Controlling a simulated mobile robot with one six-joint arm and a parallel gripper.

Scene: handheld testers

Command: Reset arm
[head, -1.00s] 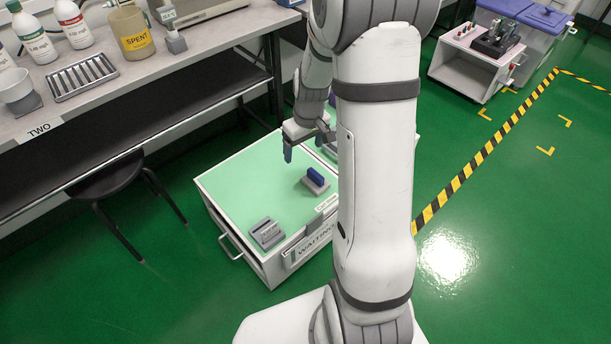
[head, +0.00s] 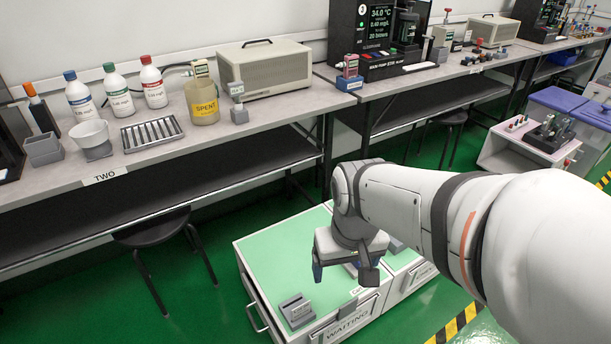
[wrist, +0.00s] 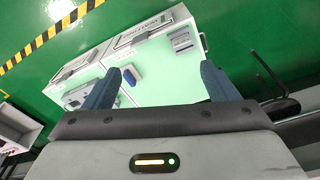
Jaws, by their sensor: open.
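My gripper (head: 345,272) hangs above the green-topped cart (head: 275,262) in the head view, with nothing seen between its fingers. In the wrist view, my gripper's two blue fingers (wrist: 160,82) are spread wide apart. Between and beyond them lies the cart's pale green top (wrist: 168,75). A small blue piece on a grey block (wrist: 132,74) sits on that top, near the left finger. In the head view my gripper largely hides this block. My arm reaches in from the right side of the head view.
A grey slotted holder (head: 297,308) sits on the cart's front corner. Behind, a long bench (head: 225,140) carries bottles, a slotted metal tray (head: 152,134) and instruments. A black stool (head: 152,232) stands left of the cart. A striped floor line (head: 462,320) runs at right.

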